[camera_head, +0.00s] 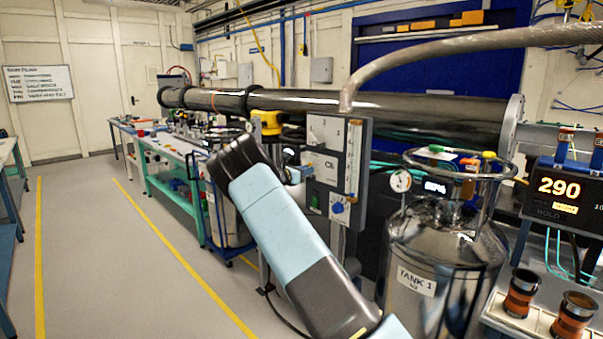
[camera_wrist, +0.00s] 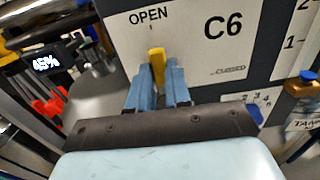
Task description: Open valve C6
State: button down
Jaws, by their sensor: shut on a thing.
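The C6 valve panel (camera_head: 325,168) stands upright in the middle of the head view, beside a steel tank. In the wrist view its white face (camera_wrist: 195,30) carries the label OPEN at the top and a small CLOSED label to the lower right. The yellow valve lever (camera_wrist: 157,65) points up in the picture, roughly toward the mark under OPEN. My gripper (camera_wrist: 158,88) has its blue fingers on both sides of the lever, shut on it. In the head view my gripper (camera_head: 298,175) is at the panel's left edge; the lever cannot be made out there.
Tank 1 (camera_head: 445,260) with its rail and gauge stands close right of the panel. A flow tube (camera_head: 353,158), green button and blue knob (camera_head: 338,208) are on the panel. A large dark pipe (camera_head: 420,112) runs behind. Floor at the left is clear.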

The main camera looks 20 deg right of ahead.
jog(key=shift+s+d+f, duration=0.15)
jog(key=shift+d+f, duration=0.05)
jog(key=shift+d, duration=0.05)
jog(key=c, duration=1.4)
grip_release()
jog(key=shift+r, duration=0.1)
jog(key=o, duration=0.3)
jog(key=shift+a, duration=0.15)
jog(key=shift+o, duration=0.2)
jog(key=shift+a, duration=0.15)
jog(key=v, duration=1.3)
jog(key=shift+a, duration=0.3)
